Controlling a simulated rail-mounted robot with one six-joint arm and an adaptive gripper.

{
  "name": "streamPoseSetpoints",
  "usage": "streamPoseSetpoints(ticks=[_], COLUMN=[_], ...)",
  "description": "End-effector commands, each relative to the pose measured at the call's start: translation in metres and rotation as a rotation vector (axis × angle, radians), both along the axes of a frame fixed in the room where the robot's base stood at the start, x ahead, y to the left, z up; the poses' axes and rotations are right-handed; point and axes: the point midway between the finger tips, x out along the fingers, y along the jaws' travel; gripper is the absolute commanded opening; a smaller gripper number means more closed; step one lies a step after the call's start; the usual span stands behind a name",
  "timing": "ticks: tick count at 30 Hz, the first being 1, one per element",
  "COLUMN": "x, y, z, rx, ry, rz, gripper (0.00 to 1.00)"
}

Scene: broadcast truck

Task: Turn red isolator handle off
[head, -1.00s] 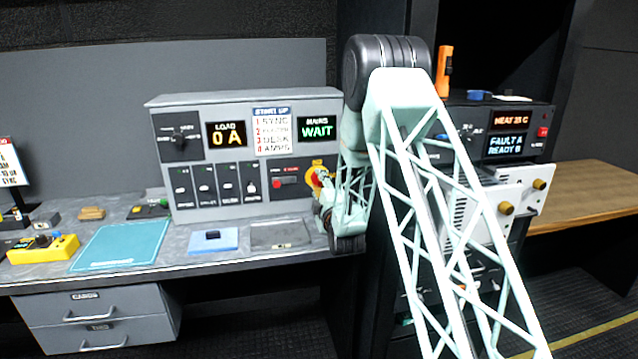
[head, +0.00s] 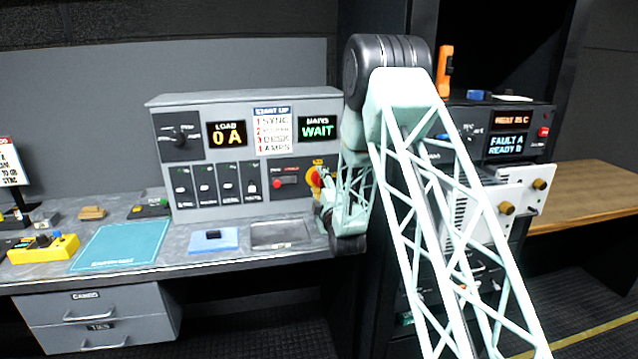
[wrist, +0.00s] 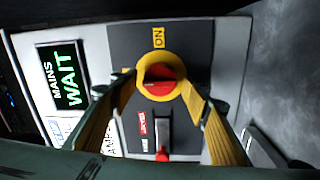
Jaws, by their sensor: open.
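The red isolator handle (wrist: 160,80) sits in a round yellow plate on a dark panel in the wrist view. A yellow ON label (wrist: 158,37) is above it in that view. In the head view the handle (head: 316,177) is at the right end of the grey console, partly hidden by my gripper. My gripper (wrist: 161,88) is open, its yellow-padded fingers on either side of the handle and close to the yellow plate. I cannot tell whether the pads touch it. The lower part of the handle's mount is partly hidden between the fingers.
A red-tipped lever switch (wrist: 163,152) is beside the isolator, between my fingers' bases in the wrist view. The MAINS display (head: 318,128) reads WAIT and the LOAD display (head: 227,134) reads 0 A. A rack (head: 515,145) stands close on the right.

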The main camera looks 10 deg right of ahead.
Motion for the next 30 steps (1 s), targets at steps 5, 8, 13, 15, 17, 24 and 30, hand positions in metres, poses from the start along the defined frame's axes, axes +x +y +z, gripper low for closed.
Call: streamPoseSetpoints(ticks=[5,8,13,15,17,24,30], x=[-0.011,-0.020,-0.043,-0.053,-0.062,-0.095,-0.112], y=[0.000,-0.001,-0.001,-0.001,-0.002,-0.002,-0.003], z=[-0.002,-0.002,-0.003,-0.004,-0.004,-0.007,-0.008], rx=[0.000,0.000,0.000,0.000,0.000,0.000,0.000], ry=[0.002,0.001,0.002,0.002,0.002,0.003,0.001], rz=[0.000,0.000,0.000,0.000,0.000,0.001,0.000], gripper=[0.43,0.43,0.43,0.43,0.43,0.43,0.43])
